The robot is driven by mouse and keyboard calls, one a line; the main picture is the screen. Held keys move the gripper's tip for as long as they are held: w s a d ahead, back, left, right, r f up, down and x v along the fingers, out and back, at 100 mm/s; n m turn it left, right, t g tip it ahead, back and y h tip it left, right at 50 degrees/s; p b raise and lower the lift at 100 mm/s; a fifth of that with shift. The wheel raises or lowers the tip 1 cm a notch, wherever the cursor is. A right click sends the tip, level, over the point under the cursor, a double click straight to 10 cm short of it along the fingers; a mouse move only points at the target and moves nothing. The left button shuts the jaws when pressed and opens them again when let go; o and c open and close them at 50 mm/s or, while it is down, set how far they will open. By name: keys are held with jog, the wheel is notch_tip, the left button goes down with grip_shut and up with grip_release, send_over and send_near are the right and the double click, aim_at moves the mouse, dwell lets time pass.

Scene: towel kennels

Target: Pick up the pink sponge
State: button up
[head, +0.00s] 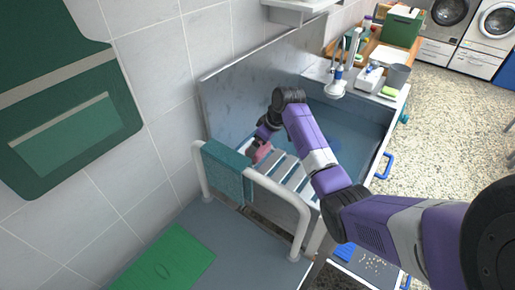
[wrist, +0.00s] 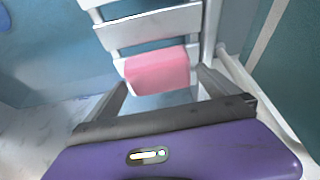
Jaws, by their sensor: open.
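The pink sponge (head: 262,151) lies on a slatted white rack (head: 287,172) at the near end of the tub in the head view. In the wrist view, the pink sponge (wrist: 158,71) rests on the white slats (wrist: 150,28), between and just beyond my fingertips. My gripper (wrist: 160,84) is open, with one finger on each side of the sponge's near edge. The right finger looks close to the sponge's right end. I cannot tell whether either finger touches it. In the head view my gripper (head: 264,138) is small and dark, right above the sponge.
A teal towel (head: 228,172) hangs over a white rail (head: 290,196) beside the rack. The tub's grey back wall (head: 255,75) stands close behind my gripper. A green mat (head: 165,262) lies at front left.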

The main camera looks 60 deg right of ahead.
jog(key=shift+x, duration=1.15)
jog(key=c, duration=1.2)
jog(key=shift+o, duration=0.2)
jog(key=shift+r, duration=0.1)
notch_tip(320, 180, up, 20)
jog(key=b, duration=0.3)
